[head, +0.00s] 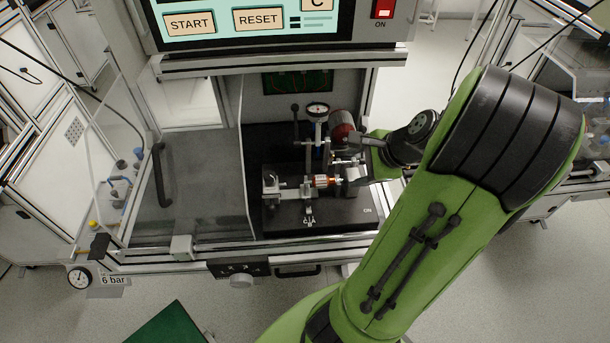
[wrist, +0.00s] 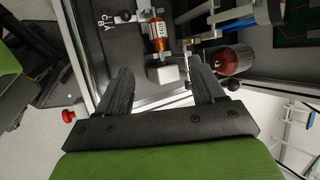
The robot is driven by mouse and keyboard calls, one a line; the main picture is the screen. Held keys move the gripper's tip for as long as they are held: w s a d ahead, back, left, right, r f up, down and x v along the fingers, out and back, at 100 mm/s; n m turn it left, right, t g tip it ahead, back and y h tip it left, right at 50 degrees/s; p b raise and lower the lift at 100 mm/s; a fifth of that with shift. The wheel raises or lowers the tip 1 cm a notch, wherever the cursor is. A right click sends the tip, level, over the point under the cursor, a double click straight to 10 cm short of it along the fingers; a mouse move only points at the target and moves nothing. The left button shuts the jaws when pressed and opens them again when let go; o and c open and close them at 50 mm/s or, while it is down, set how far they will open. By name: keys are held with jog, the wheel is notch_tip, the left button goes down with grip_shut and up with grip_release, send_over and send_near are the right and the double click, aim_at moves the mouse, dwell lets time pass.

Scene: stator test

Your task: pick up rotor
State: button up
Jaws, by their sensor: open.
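The rotor (head: 323,181), a small cylinder with copper-orange windings, sits in the test fixture inside the machine in the head view. In the wrist view the rotor (wrist: 158,37) lies beyond my fingertips, with a pale block at its near end. My gripper (wrist: 160,82) is open and empty, its two dark fingers pointing toward the rotor and apart from it. In the head view my green arm reaches in from the right, and my fingers are mostly hidden there.
A dial gauge (head: 317,111) stands upright behind the rotor. A red cylindrical motor (wrist: 233,61) is close to my right finger in the wrist view. A clear door panel (head: 190,185) stands left of the fixture. The START/RESET screen (head: 235,20) overhangs it.

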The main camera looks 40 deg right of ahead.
jog(key=b, duration=0.3)
send_near(325, 180)
jog(key=x, duration=0.4)
jog(key=shift+d+f, duration=0.15)
jog(key=shift+d, duration=0.05)
jog(key=b+x, duration=0.1)
jog(key=x, duration=0.5)
jog(key=shift+w+a+b, duration=0.1)
jog(key=shift+a+b, duration=0.1)
jog(key=shift+b, duration=0.1)
jog(key=shift+c, duration=0.5)
grip_shut()
